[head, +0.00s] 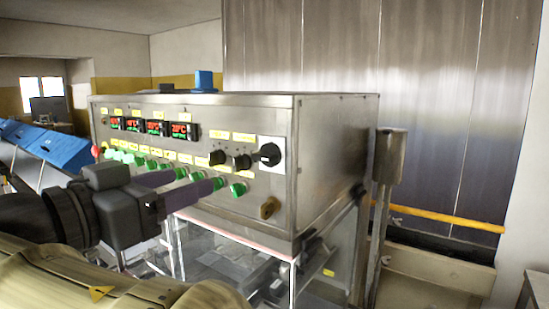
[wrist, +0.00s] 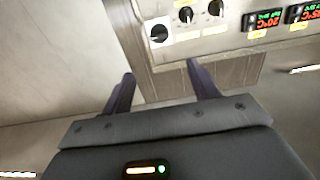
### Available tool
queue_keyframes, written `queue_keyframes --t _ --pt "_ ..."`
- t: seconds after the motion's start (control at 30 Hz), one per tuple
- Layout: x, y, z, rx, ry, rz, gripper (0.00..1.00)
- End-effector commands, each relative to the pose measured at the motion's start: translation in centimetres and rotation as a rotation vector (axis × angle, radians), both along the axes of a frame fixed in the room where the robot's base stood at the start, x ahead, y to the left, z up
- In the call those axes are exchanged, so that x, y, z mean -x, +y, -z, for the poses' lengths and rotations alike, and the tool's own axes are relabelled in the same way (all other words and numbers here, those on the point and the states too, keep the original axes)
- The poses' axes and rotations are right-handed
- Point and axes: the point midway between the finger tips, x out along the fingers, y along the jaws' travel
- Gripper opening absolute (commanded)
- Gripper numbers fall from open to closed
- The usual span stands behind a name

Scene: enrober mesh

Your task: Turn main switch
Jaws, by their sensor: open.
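The main switch looks to be the large black rotary knob (head: 268,155) on a white plate at the upper right of the steel control panel. In the wrist view this black knob (wrist: 158,34) appears at the top, beyond the fingertips. My gripper (head: 198,182) is open and empty, with its two dark purple fingers in front of the panel, left of and lower than the knob. In the wrist view the open gripper (wrist: 161,71) has the knob ahead, roughly between its fingers, apart from it. The fingers hide some of the lower panel buttons in the head view.
The control cabinet (head: 328,150) carries red digital displays (head: 156,127), two smaller black knobs (head: 242,161), several green buttons and a brass-coloured knob (head: 268,207) low on the right. A steel post (head: 388,160) stands right of it. A blue object (head: 204,80) sits on top.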

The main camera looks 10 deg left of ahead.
Motion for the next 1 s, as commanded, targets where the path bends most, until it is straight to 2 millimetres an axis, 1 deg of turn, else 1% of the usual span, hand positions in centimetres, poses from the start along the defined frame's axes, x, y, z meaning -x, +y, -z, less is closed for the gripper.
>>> queue_keyframes --t 0.17,0.27,1.0 --pt "-0.8 -0.3 -0.1 0.002 0.001 0.002 0.6" --pt "-1.8 -0.8 -0.2 0.003 0.001 0.004 0.6" --pt "-13.6 -5.8 -0.4 0.005 0.003 0.004 0.6"
